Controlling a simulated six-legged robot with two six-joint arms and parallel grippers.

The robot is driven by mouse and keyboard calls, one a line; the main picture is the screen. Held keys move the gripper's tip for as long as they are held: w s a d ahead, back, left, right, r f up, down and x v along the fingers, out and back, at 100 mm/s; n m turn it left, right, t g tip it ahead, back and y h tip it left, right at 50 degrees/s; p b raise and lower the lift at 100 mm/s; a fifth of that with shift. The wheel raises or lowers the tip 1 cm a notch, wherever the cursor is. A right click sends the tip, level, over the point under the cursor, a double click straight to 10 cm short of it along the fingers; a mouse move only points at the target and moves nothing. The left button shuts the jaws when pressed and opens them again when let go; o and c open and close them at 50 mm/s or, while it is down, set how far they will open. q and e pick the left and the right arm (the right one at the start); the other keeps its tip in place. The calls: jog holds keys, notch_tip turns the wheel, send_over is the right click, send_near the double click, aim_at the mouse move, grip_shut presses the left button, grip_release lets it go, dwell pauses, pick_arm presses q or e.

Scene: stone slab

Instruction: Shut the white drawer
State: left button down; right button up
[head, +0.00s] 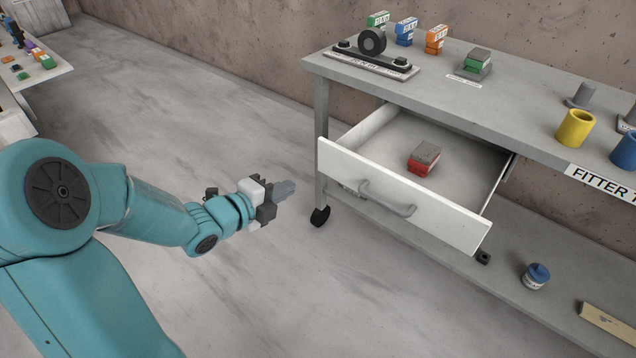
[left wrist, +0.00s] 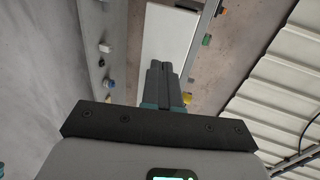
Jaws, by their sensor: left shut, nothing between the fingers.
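The white drawer (head: 405,196) is pulled out from under the grey bench top in the head view. Its front panel carries a grey bar handle (head: 388,200). A red and grey block (head: 424,159) lies inside the drawer. My left gripper (head: 287,189) is shut and empty, to the left of the drawer front and apart from it. In the left wrist view my left gripper (left wrist: 164,78) shows with closed fingers, and a white panel lies beyond them; I cannot tell for certain which part it is. My right gripper is not in view.
The grey bench (head: 520,110) holds several coloured blocks, a black ring on a stand, a yellow cup (head: 575,128) and a blue cup. A lower shelf bears a blue-lidded jar (head: 536,277). A caster (head: 320,216) stands near the drawer's left end. Floor at left is clear.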

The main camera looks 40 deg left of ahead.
pick_arm(q)
send_near(332, 165)
jog(key=x, duration=0.5)
jog(key=shift+f, duration=0.25)
jog(key=shift+w, duration=0.7)
jog(key=shift+w, duration=0.1)
